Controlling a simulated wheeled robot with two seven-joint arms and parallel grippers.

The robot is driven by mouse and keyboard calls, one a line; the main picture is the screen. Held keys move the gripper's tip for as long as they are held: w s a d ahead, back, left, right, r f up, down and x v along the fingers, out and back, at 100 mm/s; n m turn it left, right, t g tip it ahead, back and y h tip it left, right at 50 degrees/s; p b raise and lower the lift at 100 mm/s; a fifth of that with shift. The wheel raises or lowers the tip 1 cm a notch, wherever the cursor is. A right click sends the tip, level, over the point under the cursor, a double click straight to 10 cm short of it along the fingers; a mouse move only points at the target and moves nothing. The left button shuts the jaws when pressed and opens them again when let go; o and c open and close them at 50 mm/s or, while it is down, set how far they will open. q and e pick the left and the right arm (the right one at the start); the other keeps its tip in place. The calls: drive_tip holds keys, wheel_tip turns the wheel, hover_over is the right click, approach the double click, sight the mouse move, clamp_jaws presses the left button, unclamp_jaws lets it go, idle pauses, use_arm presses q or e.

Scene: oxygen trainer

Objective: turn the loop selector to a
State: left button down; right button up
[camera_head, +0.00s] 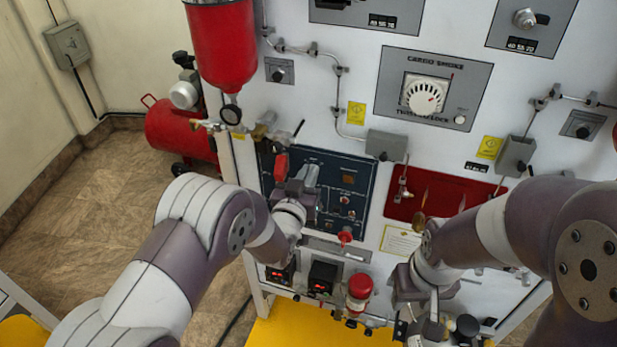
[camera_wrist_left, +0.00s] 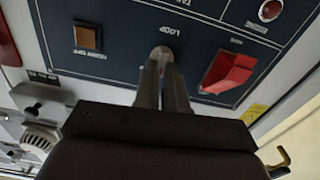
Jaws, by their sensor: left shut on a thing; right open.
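The loop selector (camera_wrist_left: 162,53) is a small pale knob on the dark blue panel (camera_wrist_left: 118,60), beside the upside-down "LOOP" label in the left wrist view. My left gripper (camera_wrist_left: 167,78) is shut on it, with both fingers against the knob. In the head view my left gripper (camera_head: 305,180) is at the blue panel (camera_head: 357,170) and hides the knob. Which position the selector points to cannot be read. My right gripper (camera_head: 425,325) is open at the lower right, in front of the rack's lower edge and away from the selector.
A red switch (camera_wrist_left: 228,72) sits close beside the selector, and an amber square lamp (camera_wrist_left: 88,37) is on its other side. Below the panel are red-digit displays (camera_head: 322,277) and a red-capped part (camera_head: 359,287). A red cylinder (camera_head: 222,45) hangs above left.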

use_arm(q)
drive_tip(key=shift+a+f+n+b, duration=0.1)
drive_tip(key=shift+a+n+b, duration=0.05)
drive_tip(key=shift+n+b, duration=1.85)
drive_tip(key=shift+a+f+n+b, duration=0.1)
drive_tip(key=shift+a+n+b, duration=0.05)
drive_tip(key=shift+n+b, duration=1.8)
drive_tip(key=shift+w, duration=0.1)
drive_tip(key=c, duration=1.3)
unclamp_jaws()
drive_tip(key=shift+r, duration=0.1)
drive_tip(key=shift+o, duration=0.5)
drive_tip(key=shift+a, duration=0.1)
